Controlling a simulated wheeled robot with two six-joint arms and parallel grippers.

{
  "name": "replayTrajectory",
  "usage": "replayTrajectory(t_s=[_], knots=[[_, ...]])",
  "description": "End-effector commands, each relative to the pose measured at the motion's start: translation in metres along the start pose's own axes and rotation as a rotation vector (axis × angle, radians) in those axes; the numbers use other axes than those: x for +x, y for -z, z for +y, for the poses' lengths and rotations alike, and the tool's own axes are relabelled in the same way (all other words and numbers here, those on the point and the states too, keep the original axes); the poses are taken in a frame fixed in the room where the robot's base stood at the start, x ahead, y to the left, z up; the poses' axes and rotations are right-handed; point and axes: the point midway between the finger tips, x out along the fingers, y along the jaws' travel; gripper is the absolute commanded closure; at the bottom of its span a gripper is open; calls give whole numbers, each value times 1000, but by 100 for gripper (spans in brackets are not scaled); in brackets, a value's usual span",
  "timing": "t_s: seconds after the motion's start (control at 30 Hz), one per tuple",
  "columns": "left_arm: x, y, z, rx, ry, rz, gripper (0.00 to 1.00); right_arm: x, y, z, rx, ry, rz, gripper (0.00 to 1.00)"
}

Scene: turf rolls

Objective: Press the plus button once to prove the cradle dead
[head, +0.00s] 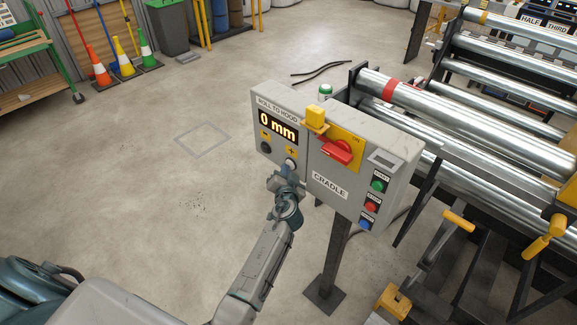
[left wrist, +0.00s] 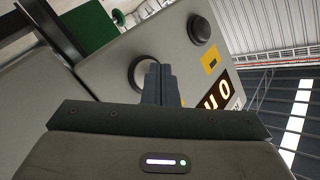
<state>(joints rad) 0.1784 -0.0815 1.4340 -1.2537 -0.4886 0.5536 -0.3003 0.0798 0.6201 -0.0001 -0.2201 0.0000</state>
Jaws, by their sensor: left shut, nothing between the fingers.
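The grey control box (head: 330,165) labelled CRADLE stands on a post, its display (head: 278,126) reading 0 mm. The plus button (head: 291,164), under a yellow plus label, is at the panel's lower edge, left of the CRADLE label. The dark minus button (head: 265,147) is left of it. My left gripper (head: 289,179) is shut and empty, its tips just at the plus button. My right gripper is out of view.
A red rotary switch (head: 336,150) on a yellow plate and a yellow block (head: 315,117) sit right of the display. Green (head: 378,185), red (head: 371,207) and blue (head: 365,224) buttons are further right. Steel rollers (head: 470,118) stand behind.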

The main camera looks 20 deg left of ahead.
Motion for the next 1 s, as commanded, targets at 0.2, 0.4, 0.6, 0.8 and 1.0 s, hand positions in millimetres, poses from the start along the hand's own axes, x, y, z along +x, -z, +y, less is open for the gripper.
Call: replayTrajectory(t_s=[0.2,0.4,0.6,0.8,1.0], knots=[[-7,-5,-5,-1,0,1,100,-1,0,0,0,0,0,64],[-11,-7,-8,0,0,1,100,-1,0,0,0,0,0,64],[-11,-8,-8,0,0,1,100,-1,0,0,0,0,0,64],[-20,-15,-15,2,0,0,100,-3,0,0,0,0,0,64],[-34,-25,-25,1,0,0,100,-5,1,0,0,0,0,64]])
